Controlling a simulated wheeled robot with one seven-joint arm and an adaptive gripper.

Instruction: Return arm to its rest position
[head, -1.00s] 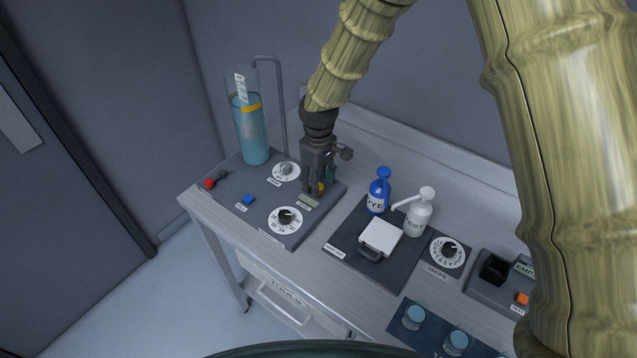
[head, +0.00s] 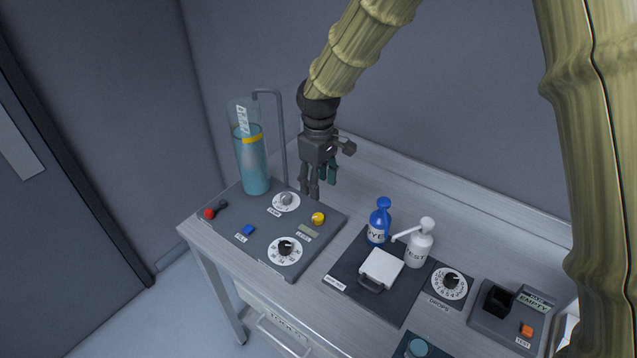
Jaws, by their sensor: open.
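My gripper (head: 318,190) hangs from the bamboo-textured arm (head: 352,50), pointing down over the back of the bench, behind the left control panel. Its fingers are open and empty, apart from the yellow knob (head: 318,218), which shows uncovered below them. A green part shows beside the fingers. Whether anything behind the fingers touches them cannot be seen.
The bench holds a tall blue-filled cylinder (head: 252,160) with a bent pipe (head: 282,130) close to my gripper's left. A blue DYE bottle (head: 379,222), white TEST bottle (head: 420,243), white-lidded box (head: 381,267) and tester (head: 510,315) stand right.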

